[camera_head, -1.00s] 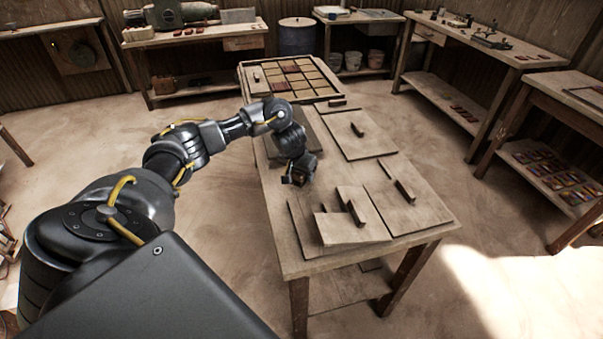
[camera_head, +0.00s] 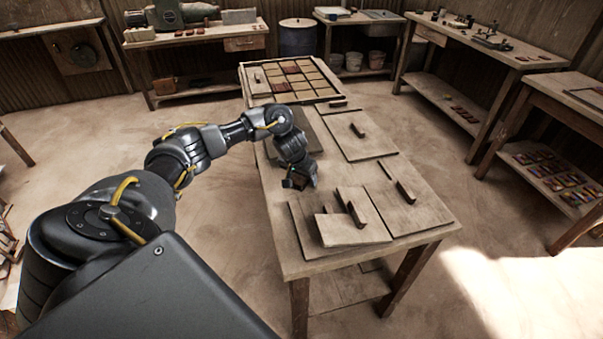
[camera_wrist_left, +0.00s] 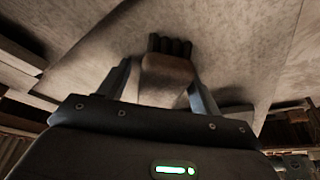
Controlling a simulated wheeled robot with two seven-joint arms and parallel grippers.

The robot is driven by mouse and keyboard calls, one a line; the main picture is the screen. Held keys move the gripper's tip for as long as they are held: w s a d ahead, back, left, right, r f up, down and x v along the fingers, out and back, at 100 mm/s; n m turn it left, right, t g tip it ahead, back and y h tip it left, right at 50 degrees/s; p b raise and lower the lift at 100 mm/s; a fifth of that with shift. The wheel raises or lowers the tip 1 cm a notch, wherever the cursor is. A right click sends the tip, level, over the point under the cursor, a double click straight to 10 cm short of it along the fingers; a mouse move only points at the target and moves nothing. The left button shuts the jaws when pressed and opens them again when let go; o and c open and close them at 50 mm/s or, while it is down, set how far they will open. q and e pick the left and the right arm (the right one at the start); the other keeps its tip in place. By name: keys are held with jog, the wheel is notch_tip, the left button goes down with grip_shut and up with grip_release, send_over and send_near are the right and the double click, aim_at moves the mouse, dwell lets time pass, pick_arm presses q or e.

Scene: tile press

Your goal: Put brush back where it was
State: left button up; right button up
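In the left wrist view, the brush (camera_wrist_left: 167,75) has a brown wooden body and dark bristles pointing away from me. It sits between the two fingers of my left gripper (camera_wrist_left: 165,88), which appears shut on it. The bristle tips are near a pale, flat surface; I cannot tell whether they touch it. In the head view, my left gripper (camera_head: 298,182) is low over the left side of the wooden work table (camera_head: 273,213), and the brush is mostly hidden there. My right gripper is not in view.
A tile tray (camera_head: 290,78) is at the far end. Side benches (camera_head: 470,48) stand apart, with open floor between.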

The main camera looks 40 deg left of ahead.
pick_arm(q)
jog(key=shift+f, duration=0.1)
jog(key=shift+w+r, duration=0.1)
jog(key=shift+r, duration=0.45)
jog(key=p+v, duration=0.4)
jog(key=v, duration=0.8)
